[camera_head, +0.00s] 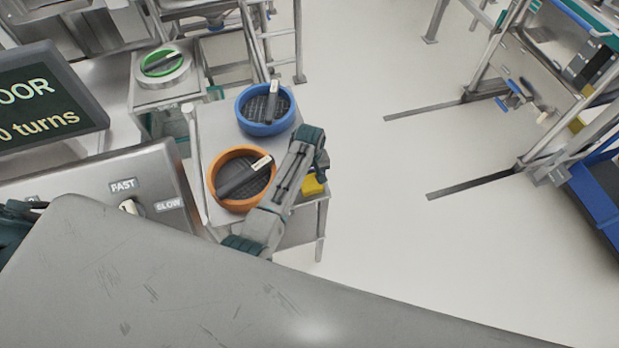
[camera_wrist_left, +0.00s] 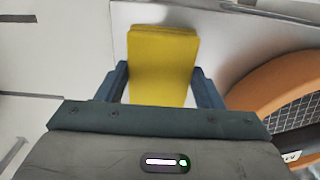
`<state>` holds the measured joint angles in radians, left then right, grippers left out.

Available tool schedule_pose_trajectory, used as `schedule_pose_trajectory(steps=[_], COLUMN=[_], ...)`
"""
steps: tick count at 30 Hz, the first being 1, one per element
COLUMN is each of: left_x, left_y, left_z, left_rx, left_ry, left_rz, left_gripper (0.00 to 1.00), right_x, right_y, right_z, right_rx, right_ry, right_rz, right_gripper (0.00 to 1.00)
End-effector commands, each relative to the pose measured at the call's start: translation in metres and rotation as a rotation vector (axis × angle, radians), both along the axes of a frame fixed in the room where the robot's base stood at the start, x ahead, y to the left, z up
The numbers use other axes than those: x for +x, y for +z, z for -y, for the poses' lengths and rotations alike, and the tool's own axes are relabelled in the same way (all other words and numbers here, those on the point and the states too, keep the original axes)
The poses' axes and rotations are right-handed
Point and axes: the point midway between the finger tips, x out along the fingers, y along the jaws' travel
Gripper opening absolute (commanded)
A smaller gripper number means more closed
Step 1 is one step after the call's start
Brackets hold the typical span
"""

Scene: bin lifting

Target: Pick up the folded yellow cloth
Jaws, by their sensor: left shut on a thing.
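The folded yellow cloth (camera_wrist_left: 162,50) is a thick yellow block between the two fingers of my left gripper (camera_wrist_left: 160,78) in the left wrist view. The gripper is shut on it, with one finger against each side. In the head view the yellow cloth (camera_head: 314,185) shows at the right edge of the small metal table (camera_head: 213,125), just below the end of my left arm. The arm hides part of it there. I cannot tell whether the cloth touches the table top. My right gripper is not in view.
An orange round container (camera_head: 222,205) stands on the table left of the cloth, close to my left arm. A blue one (camera_head: 246,122) stands behind it. A control panel (camera_head: 90,205) is at the left. Open floor lies to the right.

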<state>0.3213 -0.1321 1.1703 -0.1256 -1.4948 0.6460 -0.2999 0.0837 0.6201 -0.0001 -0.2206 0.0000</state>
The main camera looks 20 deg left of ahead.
Motion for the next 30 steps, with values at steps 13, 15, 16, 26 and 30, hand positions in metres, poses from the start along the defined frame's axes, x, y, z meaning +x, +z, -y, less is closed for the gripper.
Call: schedule_pose_trajectory(steps=[13,15,16,26,30], left_x=[-0.019,-0.035,-0.042,-0.118,-0.140], left_y=[0.031,0.033,0.033,0.042,0.045], left_z=[-0.004,-0.007,-0.009,-0.026,-0.031], left_rx=[-0.001,0.000,0.000,0.000,0.000], left_ry=[0.000,0.001,0.001,0.000,0.000], left_rz=[-0.001,0.000,0.000,0.000,-0.001], left_gripper=[0.39,0.39,0.39,0.39,0.39], right_x=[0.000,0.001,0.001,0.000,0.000], right_y=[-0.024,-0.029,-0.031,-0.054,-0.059], right_z=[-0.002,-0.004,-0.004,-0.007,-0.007], right_rx=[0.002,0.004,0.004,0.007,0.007], right_ry=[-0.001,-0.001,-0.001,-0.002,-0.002], right_rz=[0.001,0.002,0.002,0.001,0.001], right_gripper=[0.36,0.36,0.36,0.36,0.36])
